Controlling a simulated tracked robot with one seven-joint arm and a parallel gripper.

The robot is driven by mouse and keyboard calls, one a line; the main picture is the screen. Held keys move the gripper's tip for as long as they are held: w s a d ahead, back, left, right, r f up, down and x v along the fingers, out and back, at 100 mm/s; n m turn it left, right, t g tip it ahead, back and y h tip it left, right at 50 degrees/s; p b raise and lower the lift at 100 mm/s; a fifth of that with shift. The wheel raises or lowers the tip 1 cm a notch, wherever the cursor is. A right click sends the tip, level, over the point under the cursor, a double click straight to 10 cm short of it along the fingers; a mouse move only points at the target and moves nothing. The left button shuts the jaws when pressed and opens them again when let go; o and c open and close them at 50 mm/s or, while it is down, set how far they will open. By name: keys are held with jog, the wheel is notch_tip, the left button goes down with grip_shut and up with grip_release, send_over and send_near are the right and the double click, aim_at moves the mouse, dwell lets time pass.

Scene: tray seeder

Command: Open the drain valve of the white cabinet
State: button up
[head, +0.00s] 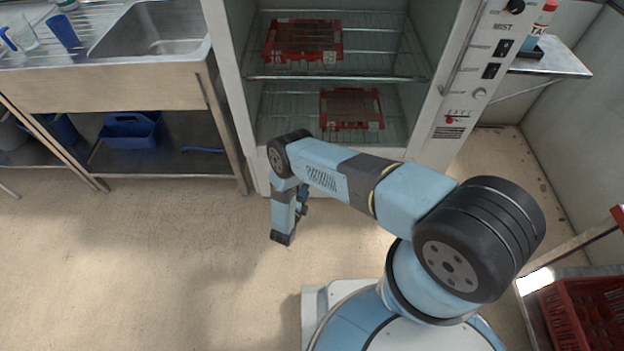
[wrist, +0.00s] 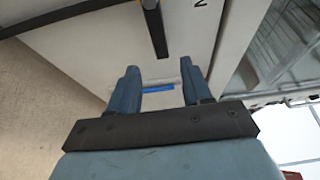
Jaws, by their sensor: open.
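The white cabinet (head: 473,70) stands open-fronted ahead, with its control panel on the right post. A small red knob or lever (head: 450,119) sits low on that panel, beside printed marks. I cannot tell whether it is the drain valve, nor its setting. In the wrist view my gripper (wrist: 158,74) is open and empty. Its two blue fingers point toward a pale panel, with a short bright blue strip (wrist: 158,88) seen between them. I cannot tell whether the fingers touch anything. In the head view my arm hides part of the cabinet's lower front.
Red trays (head: 303,42) lie on the cabinet's wire shelves. A steel sink bench (head: 110,95) with a blue bin (head: 130,131) below stands left. A wall shelf (head: 550,58) is right, and a red crate (head: 582,318) lower right. The floor at left is clear.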

jog(key=x, duration=0.7)
jog(key=shift+w+d, duration=0.2)
jog(key=shift+w, duration=0.1)
grip_shut()
dwell(0.4)
jog(key=shift+d+f, duration=0.1)
jog(key=shift+d, duration=0.2)
